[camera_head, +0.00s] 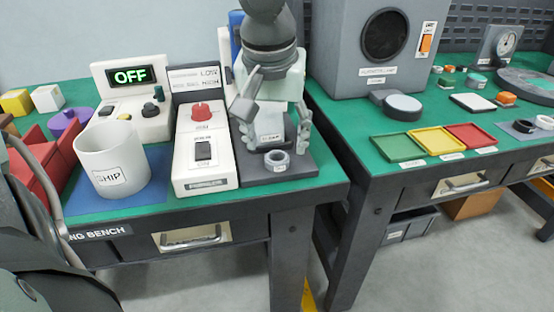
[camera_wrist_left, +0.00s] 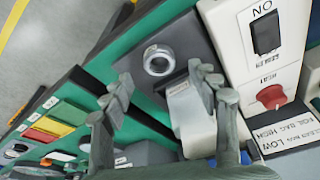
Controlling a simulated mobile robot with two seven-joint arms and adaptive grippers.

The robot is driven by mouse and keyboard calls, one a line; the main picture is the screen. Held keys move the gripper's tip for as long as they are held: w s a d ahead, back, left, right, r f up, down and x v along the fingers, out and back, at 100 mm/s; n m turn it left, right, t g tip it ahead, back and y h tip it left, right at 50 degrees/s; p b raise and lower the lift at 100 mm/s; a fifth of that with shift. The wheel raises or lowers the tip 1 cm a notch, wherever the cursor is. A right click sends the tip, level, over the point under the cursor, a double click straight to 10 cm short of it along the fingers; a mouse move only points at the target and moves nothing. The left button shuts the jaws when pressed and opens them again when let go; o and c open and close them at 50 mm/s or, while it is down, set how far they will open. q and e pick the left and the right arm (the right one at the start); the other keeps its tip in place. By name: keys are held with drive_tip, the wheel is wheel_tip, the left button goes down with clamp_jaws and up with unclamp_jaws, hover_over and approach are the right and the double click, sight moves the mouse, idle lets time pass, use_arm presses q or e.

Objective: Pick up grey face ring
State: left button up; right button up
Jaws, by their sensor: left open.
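The grey face ring (camera_head: 277,158) is a small thick ring lying flat at the front of a dark grey base plate (camera_head: 300,170) on the left bench. It also shows in the left wrist view (camera_wrist_left: 158,60), with its hole facing the camera. A light grey block with a label (camera_head: 271,137) stands just behind it. My left gripper (camera_head: 275,145) is open and empty above the plate, with one finger on each side of the block. In the left wrist view my fingertips (camera_wrist_left: 163,82) are spread, and the ring appears beyond them, not held. My right gripper is not in view.
A white switch box with a red knob (camera_head: 200,112) stands close left of the plate. A white SHIP cup (camera_head: 112,165) and red bins (camera_head: 45,155) are farther left. The right bench holds a large grey tester (camera_head: 350,60) and green, yellow and red trays (camera_head: 433,142). A gap separates the benches.

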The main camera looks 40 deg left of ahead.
sight(277, 150)
use_arm(q)
drive_tip(key=x, duration=0.2)
drive_tip(key=shift+f, duration=0.45)
drive_tip(key=shift+w+a+f, duration=0.1)
drive_tip(key=shift+f, duration=0.2)
drive_tip(key=c, duration=1.3)
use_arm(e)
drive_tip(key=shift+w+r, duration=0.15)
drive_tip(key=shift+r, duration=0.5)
